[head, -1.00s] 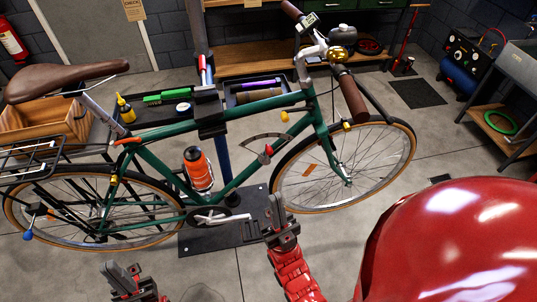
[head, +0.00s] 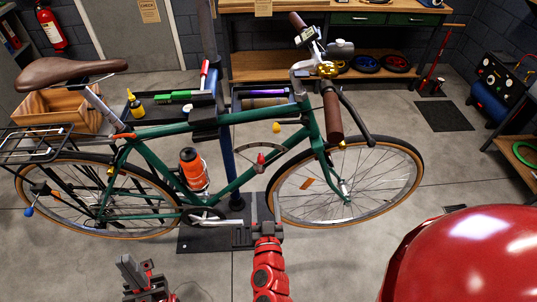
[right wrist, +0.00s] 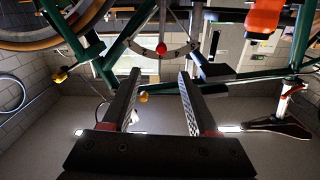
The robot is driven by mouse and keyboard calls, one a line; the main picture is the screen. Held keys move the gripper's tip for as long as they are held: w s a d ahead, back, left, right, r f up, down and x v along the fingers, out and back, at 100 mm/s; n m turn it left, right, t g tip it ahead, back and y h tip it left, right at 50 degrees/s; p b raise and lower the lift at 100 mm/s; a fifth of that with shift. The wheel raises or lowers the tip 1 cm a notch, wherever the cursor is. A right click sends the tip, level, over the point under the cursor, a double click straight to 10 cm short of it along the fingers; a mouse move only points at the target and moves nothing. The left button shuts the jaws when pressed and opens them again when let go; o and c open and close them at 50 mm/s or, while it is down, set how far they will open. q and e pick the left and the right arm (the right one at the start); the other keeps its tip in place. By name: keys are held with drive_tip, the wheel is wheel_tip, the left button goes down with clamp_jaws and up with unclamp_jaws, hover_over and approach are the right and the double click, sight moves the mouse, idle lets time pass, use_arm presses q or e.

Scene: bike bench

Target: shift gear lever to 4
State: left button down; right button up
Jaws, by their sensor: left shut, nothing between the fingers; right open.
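The gear lever's red knob (head: 261,160) sits on a curved grey gate (head: 236,146) fixed to the green bike frame (head: 232,183). My left gripper (head: 133,272) is shut and empty at the lower left, well away from the lever.
An orange bottle (head: 192,170) is mounted on the frame left of the lever. A yellow knob (head: 276,127) is above it. The crank (head: 212,222) and front wheel (head: 350,185) flank my right gripper. The floor in front of the bike is open.

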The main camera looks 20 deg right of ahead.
sight(260, 153)
drive_tip(key=p+x, duration=0.3)
drive_tip(key=x, duration=1.3)
drive_tip(key=shift+w+a+f+p, duration=0.1)
drive_tip(key=shift+a+p, duration=0.05)
drive_tip(key=shift+p, duration=0.15)
drive_tip(key=shift+w+d, duration=0.25)
drive_tip(key=shift+w, duration=0.35)
drive_tip(key=shift+c, duration=0.3)
clamp_jaws()
